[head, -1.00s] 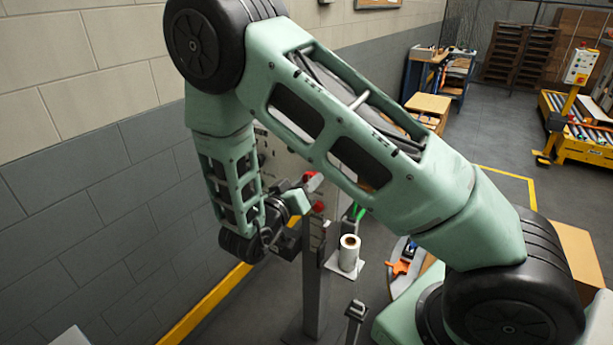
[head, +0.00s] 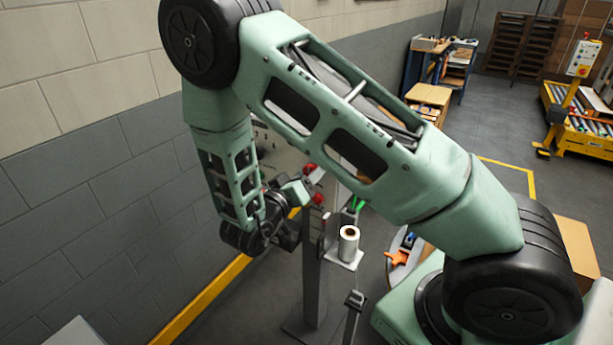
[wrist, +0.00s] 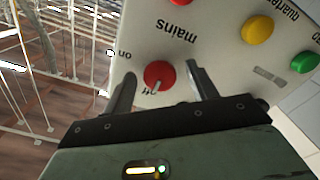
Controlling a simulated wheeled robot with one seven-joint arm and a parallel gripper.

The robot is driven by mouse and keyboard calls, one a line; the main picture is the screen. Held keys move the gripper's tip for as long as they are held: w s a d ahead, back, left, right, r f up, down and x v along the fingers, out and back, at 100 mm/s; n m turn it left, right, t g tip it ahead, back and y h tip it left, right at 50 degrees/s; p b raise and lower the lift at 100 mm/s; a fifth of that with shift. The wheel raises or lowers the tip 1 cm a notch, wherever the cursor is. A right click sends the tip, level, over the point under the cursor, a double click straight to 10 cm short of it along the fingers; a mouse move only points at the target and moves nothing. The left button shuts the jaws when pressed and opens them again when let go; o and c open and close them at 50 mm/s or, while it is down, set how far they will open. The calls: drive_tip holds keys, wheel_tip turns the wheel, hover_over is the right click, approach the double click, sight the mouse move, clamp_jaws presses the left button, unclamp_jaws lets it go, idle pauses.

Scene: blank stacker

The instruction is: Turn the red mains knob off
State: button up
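The red mains knob (wrist: 158,75) sits on a pale panel (wrist: 220,55) in the wrist view, below the printed word "mains". The words "on" and "off" are printed beside it. A pale mark on the knob's lower edge points toward "off". My gripper (wrist: 160,70) is open, with one finger on each side of the knob. Gaps show between the fingers and the knob, so I see no grip. In the head view my gripper (head: 293,190) is near red parts on the post, but which one is the knob is unclear.
A yellow button (wrist: 257,30), a green button (wrist: 304,62) and another red part at the top edge share the panel. In the head view, a white roll (head: 348,245) stands on a small shelf beside the post. A block wall runs along the left.

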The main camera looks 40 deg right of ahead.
drive_tip(key=b+v, duration=0.5)
drive_tip(key=v, duration=1.2)
drive_tip(key=shift+a+b, duration=0.15)
drive_tip(key=shift+b, duration=0.15)
drive_tip(key=shift+r, duration=0.1)
